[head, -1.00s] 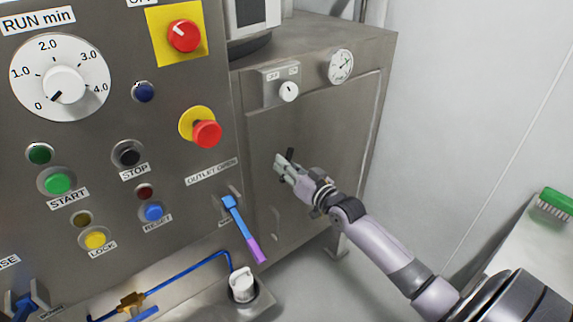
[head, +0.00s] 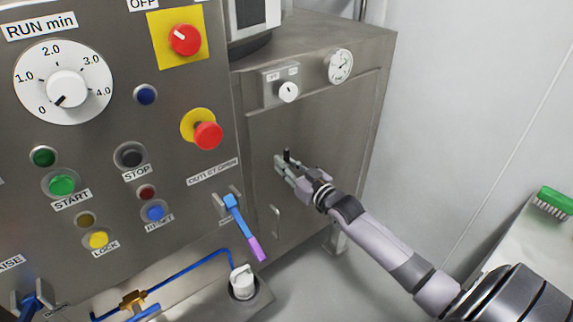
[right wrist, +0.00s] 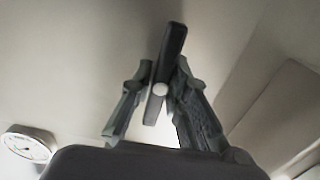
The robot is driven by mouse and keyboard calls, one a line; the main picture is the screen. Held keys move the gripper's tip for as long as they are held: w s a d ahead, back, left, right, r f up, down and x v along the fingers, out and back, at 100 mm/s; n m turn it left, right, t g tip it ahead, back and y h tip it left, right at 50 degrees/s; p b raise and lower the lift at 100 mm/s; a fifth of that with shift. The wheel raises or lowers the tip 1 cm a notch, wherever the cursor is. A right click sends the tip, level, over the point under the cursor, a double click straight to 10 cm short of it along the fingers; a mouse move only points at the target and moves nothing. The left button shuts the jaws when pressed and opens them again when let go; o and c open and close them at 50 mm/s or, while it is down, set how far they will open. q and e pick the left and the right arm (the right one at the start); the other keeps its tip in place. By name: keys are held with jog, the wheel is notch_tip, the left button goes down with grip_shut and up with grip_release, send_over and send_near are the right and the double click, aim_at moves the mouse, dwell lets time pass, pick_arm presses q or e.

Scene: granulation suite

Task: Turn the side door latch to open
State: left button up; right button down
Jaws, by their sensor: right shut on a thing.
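The side door (head: 325,135) is a flat steel panel on the side of the machine, and it looks closed. Its latch (head: 287,154) is a small black bar that stands close to upright in the head view. My right gripper (head: 282,166) is at the latch, with its fingers on either side of it. In the right wrist view the black latch bar (right wrist: 172,45) with a pale round pivot sits between the fingertips of my right gripper (right wrist: 162,88), which is shut on it. The fingers hide part of the latch in the head view. My left gripper is not in view.
A pressure gauge (head: 340,66) and a small switch box (head: 288,90) sit above the door. A blue and purple lever (head: 243,228) sticks out left of my right gripper. A door handle (head: 275,220) is below. A green brush (head: 553,203) lies on the right bench.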

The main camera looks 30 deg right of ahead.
jog(key=c, duration=1.5)
grip_release()
jog(key=shift+s, duration=0.1)
jog(key=s, duration=0.8)
jog(key=s+d, duration=0.1)
jog(key=s, duration=0.2)
jog(key=shift+s, duration=0.4)
